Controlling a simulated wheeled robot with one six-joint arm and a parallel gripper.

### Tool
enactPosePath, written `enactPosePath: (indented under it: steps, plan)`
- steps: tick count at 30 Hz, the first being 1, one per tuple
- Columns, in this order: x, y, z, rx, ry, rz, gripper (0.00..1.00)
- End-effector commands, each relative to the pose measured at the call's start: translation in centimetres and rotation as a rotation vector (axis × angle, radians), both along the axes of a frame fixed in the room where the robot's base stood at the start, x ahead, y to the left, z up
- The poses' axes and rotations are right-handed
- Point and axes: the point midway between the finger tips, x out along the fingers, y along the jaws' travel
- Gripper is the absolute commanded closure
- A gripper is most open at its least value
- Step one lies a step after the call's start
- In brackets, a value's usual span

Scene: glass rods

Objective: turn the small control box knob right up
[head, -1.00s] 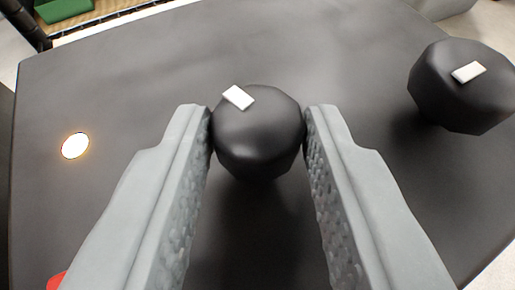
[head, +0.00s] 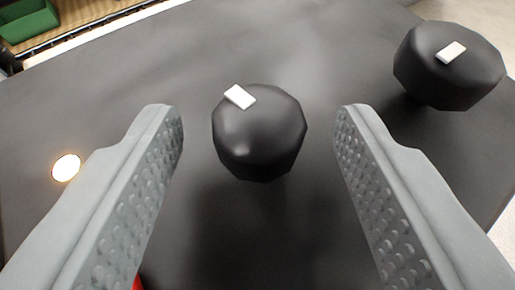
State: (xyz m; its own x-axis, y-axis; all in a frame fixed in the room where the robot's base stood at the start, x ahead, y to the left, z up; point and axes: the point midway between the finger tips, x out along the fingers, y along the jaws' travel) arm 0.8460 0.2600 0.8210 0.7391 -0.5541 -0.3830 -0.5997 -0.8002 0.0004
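The control box (head: 330,60) fills most of the head view as a dark flat panel. A black faceted knob (head: 260,140) stands on it near the middle of the view. Its white marker (head: 239,97) sits at the upper left of its top face. A second, larger-looking black knob (head: 448,75) is at the upper right, with a white marker (head: 451,52) on it. My gripper (head: 253,125) is open, with one grey finger on each side of the middle knob. There is a clear gap between each finger and the knob.
A glowing white round light (head: 66,167) is on the panel at the left. A red part (head: 138,283) shows at the bottom, partly hidden by the left finger. A green bin (head: 27,22) lies beyond the panel at the upper left. Pale floor shows at the right.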

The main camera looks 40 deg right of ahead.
Motion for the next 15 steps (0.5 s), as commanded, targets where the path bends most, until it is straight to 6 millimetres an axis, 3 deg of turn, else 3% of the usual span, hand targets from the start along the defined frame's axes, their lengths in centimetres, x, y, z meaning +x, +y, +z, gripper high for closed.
enactPosePath:
  steps: [9,15]
  plan:
    - [-0.2,0.2,0.2,0.0,0.0,0.001,0.48]
    - [-2.0,1.6,1.1,0.002,-0.001,0.002,0.48]
